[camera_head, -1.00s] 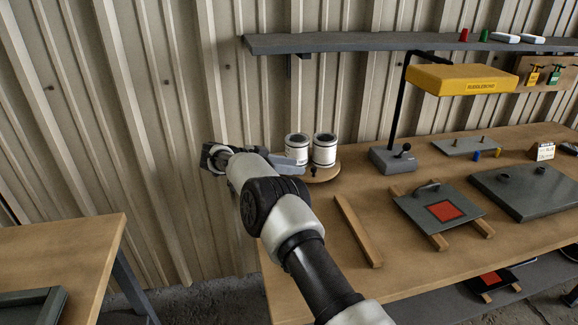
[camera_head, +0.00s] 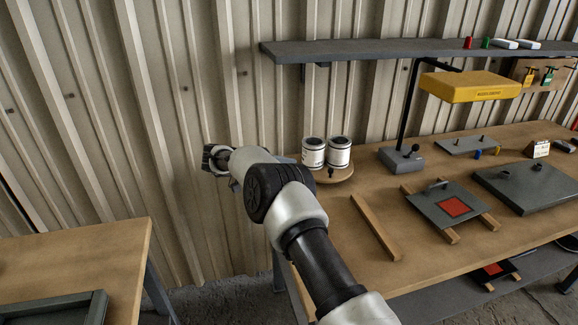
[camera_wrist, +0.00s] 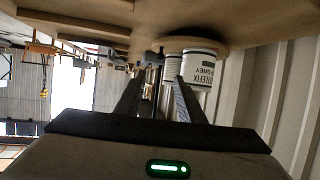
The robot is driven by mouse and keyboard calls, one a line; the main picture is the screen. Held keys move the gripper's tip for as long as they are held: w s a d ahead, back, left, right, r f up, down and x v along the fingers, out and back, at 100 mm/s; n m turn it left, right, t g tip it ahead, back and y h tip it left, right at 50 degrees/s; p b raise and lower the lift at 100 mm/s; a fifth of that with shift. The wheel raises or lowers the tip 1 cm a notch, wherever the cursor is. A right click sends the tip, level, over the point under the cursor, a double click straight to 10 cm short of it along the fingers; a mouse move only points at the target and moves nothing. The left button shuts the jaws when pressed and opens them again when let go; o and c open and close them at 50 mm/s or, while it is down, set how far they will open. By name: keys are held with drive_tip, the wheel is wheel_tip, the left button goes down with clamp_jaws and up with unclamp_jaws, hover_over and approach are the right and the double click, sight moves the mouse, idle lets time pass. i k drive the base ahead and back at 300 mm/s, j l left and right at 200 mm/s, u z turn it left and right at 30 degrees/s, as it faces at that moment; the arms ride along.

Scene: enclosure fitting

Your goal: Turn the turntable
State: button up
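The turntable (camera_head: 336,176) is a round wooden disc at the left back of the workbench. Two white cans with dark tops stand on it, a left can (camera_head: 313,152) and a right can (camera_head: 339,152). A small dark peg (camera_head: 330,173) shows at its front edge. In the head view my gripper is mostly hidden behind my arm, left of the turntable. In the wrist view, which is upside down, my gripper (camera_wrist: 158,88) has its two fingers apart with nothing held between them. The turntable's edge (camera_wrist: 212,44) and a labelled can (camera_wrist: 200,70) lie beyond the fingertips.
A wooden bar (camera_head: 376,227) lies on the bench in front of the turntable. A lamp with a yellow head (camera_head: 470,87) stands to the right. A grey plate with a red square (camera_head: 453,207) rests on strips. The ribbed wall (camera_head: 190,110) is close behind; another table (camera_head: 75,265) stands left.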

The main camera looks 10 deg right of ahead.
sight(327, 175)
drive_tip(key=i+l+u, duration=0.15)
drive_tip(key=l, duration=0.5)
drive_tip(key=l+u, duration=0.1)
drive_tip(key=l, duration=0.55)
